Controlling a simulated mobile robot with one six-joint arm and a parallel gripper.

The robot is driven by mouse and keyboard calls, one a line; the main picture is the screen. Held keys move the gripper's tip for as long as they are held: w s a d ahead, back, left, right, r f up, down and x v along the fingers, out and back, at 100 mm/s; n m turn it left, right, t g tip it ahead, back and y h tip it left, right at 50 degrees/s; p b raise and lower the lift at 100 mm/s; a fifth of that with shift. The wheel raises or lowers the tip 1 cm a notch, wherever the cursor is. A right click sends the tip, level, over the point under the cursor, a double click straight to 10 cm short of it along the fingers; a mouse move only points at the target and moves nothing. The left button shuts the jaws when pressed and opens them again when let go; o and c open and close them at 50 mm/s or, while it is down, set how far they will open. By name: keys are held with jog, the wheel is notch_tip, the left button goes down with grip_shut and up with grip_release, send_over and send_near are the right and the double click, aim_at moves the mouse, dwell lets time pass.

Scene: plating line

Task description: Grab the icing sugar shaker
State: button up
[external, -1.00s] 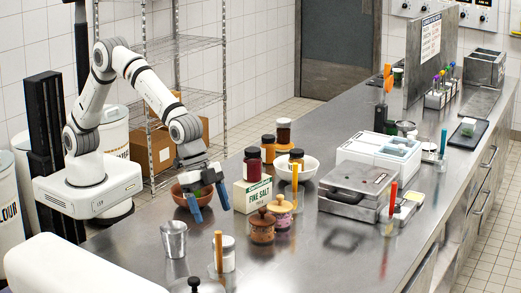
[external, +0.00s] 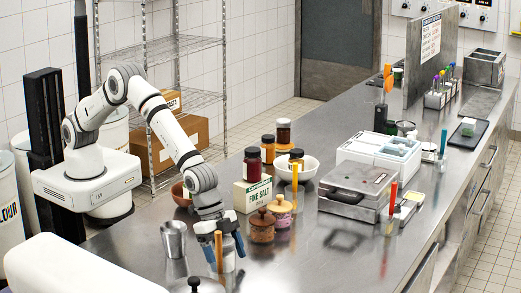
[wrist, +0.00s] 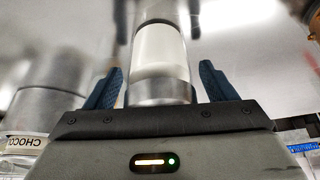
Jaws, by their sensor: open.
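The icing sugar shaker, a clear jar of white powder (external: 229,262), stands upright near the front of the steel counter. In the wrist view the shaker (wrist: 158,52) shows between my two dark blue fingers, with its grey metal end nearest my palm. My gripper (external: 222,244) is open, lowered over the shaker with one finger on each side; gaps show beside the jar in the wrist view (wrist: 160,84). The shaker's upper part is mostly hidden by my gripper in the external view.
An orange-handled tool (external: 219,252) stands right in front of the shaker. A metal cup (external: 174,240) is close on the left. Lidded pots (external: 262,226) and the fine salt box (external: 252,194) stand behind. A dark lid (external: 196,286) shows at the front edge.

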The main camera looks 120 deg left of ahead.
jog(key=shift+c, duration=0.2)
jog(key=c, duration=1)
jog(key=shift+c, duration=0.4)
